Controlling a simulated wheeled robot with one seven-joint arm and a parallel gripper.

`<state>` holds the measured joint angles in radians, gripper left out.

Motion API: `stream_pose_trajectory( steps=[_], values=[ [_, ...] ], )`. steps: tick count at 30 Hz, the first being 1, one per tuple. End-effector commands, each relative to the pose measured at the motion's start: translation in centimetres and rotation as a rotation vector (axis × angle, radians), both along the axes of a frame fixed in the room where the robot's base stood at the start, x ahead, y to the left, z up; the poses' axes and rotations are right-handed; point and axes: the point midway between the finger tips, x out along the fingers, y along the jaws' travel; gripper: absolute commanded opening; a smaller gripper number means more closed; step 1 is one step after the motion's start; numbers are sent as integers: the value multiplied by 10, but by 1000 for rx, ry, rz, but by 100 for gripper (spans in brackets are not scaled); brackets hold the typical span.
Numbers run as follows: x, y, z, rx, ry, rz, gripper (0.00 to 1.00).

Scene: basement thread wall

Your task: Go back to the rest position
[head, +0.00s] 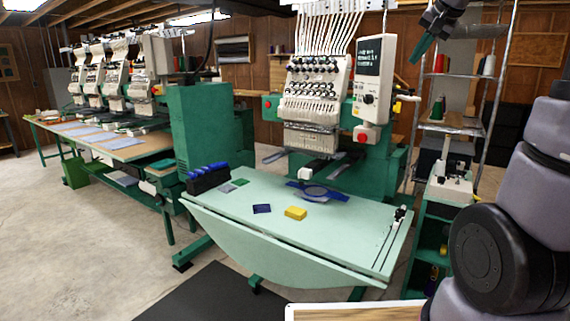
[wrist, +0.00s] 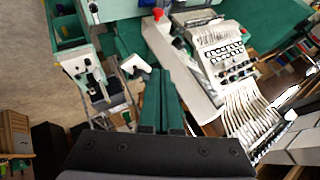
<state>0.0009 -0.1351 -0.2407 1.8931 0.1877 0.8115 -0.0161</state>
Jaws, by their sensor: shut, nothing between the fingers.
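My gripper (head: 418,50) is raised at the top right of the head view, in front of the shelving and well above the table. Its two green fingers also show in the wrist view (wrist: 161,95), side by side and shut with nothing between them. The rest of my arm stands at the right edge of the head view. No object is held.
An embroidery machine (head: 315,95) stands behind a pale green table (head: 250,220). A shelf rack (head: 455,124) with thread cones stands right. Open floor lies left.

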Motion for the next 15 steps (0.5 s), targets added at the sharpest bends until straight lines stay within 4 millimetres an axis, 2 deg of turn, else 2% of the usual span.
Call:
stream_pose_trajectory(
  steps=[5,7,12,15],
  values=[
    [-68,39,-8,-5,18,73,0],
    [-104,58,-18,-18,30,112,0],
    [-188,95,-54,-70,63,197,0],
    [-224,107,-75,-104,79,230,0]
  ],
)
